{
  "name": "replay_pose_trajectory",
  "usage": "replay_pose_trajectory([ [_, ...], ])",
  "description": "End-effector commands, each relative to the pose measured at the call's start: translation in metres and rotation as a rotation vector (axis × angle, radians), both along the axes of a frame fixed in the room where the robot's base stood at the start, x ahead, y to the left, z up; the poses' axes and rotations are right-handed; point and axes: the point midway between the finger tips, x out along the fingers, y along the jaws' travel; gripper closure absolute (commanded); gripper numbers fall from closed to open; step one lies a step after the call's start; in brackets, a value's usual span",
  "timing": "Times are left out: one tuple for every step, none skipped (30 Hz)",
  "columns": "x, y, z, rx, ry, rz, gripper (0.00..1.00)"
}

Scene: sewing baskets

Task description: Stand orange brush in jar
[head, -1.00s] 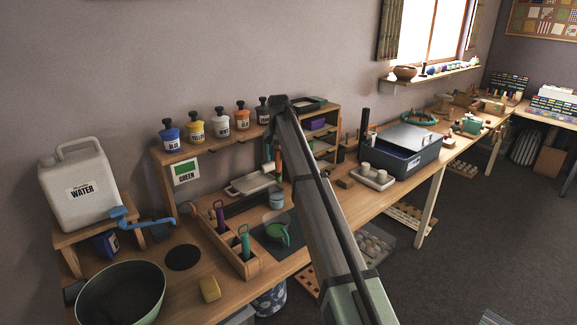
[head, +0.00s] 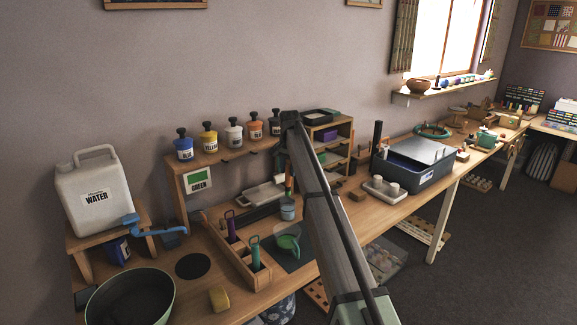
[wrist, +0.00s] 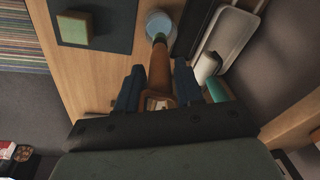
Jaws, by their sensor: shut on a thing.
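The orange brush (wrist: 160,75) is between the two dark fingers of my gripper (wrist: 158,88), which is shut on it. In the head view, a short part of the orange brush (head: 289,181) shows below my gripper (head: 284,163), hanging roughly upright. The pale blue jar (head: 288,209) stands on the bench directly below it. In the wrist view, the brush's far end overlaps the rim of the jar (wrist: 159,24). I cannot tell whether the end is inside the jar or just above it. My arm hides part of the area to the right.
A wooden holder (head: 246,266) with purple and green-handled tools stands to the left. Paint bottles line the shelf (head: 222,155) above.

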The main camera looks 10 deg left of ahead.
Motion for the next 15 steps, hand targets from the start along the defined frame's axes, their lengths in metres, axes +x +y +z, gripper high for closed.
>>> replay_pose_trajectory([
  [0.000, 0.000, -0.004, 0.000, 0.000, 0.000, 0.94],
  [0.001, 0.000, -0.006, 0.000, 0.000, 0.000, 0.94],
  [0.001, 0.000, -0.009, 0.000, 0.000, 0.000, 0.94],
  [0.002, 0.000, -0.011, 0.000, 0.000, 0.000, 0.94],
  [0.002, 0.000, -0.012, 0.000, 0.000, 0.001, 0.94],
  [0.002, 0.001, -0.015, 0.000, 0.000, 0.001, 0.94],
  [0.003, 0.001, -0.017, 0.000, 0.000, 0.001, 0.94],
  [0.003, 0.001, -0.019, 0.000, 0.000, 0.001, 0.94],
  [0.003, 0.001, -0.021, 0.000, 0.000, 0.001, 0.94],
  [0.003, 0.001, -0.023, 0.000, 0.000, 0.001, 0.94],
  [0.004, 0.001, -0.025, 0.000, 0.000, 0.001, 0.94],
  [0.004, 0.001, -0.027, 0.000, 0.000, 0.001, 0.94],
  [0.004, 0.001, -0.029, 0.000, 0.000, 0.001, 0.94],
  [0.004, 0.001, -0.031, 0.000, 0.000, 0.001, 0.94],
  [0.005, 0.001, -0.034, 0.000, 0.000, 0.001, 0.94],
])
